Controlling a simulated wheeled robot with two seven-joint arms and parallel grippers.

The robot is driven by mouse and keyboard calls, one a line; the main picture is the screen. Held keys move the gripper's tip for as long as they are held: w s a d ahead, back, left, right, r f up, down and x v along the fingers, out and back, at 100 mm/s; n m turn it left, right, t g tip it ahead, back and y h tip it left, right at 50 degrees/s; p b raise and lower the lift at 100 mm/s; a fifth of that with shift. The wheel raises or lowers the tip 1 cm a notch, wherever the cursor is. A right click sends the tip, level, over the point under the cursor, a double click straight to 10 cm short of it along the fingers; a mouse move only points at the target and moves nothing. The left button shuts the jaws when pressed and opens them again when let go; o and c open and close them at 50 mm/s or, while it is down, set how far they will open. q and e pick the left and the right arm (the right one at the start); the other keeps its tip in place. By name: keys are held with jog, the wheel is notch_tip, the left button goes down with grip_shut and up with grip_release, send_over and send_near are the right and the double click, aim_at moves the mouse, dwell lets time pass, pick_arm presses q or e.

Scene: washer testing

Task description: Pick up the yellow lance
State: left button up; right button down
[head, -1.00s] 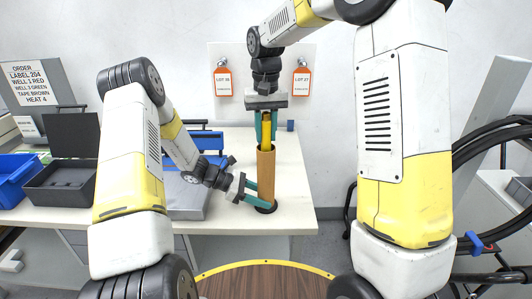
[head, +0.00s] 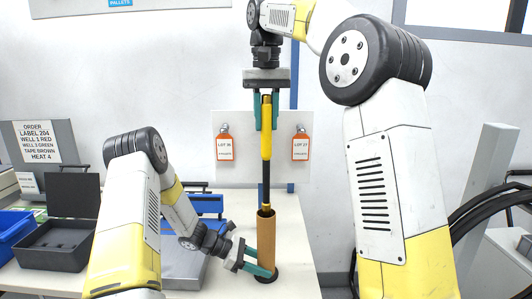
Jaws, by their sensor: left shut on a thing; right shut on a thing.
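The yellow lance (head: 266,143) stands upright in the head view, with a yellow upper part and a thin black shaft below. My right gripper (head: 266,112) is above and shut on its yellow top. The lower end of the black shaft is at the mouth of a brown tube (head: 267,236), and its tip is hidden there. The tube stands upright in a dark ring on the bench. My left gripper (head: 266,262) comes from the left and is shut on the tube near its base.
The white bench (head: 297,275) has a dark grey bin (head: 45,264), a blue bin (head: 8,236) and a grey case with a blue part (head: 205,204) at left. Orange tags hang on a white board (head: 264,185) behind. Black hoses run at right.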

aim_at(266, 98)
notch_tip(266, 98, up, 4)
jog(key=shift+w+f, duration=0.1)
jog(key=shift+r, duration=0.8)
pick_arm(q)
jog(key=o, duration=1)
jog(key=shift+o, duration=0.2)
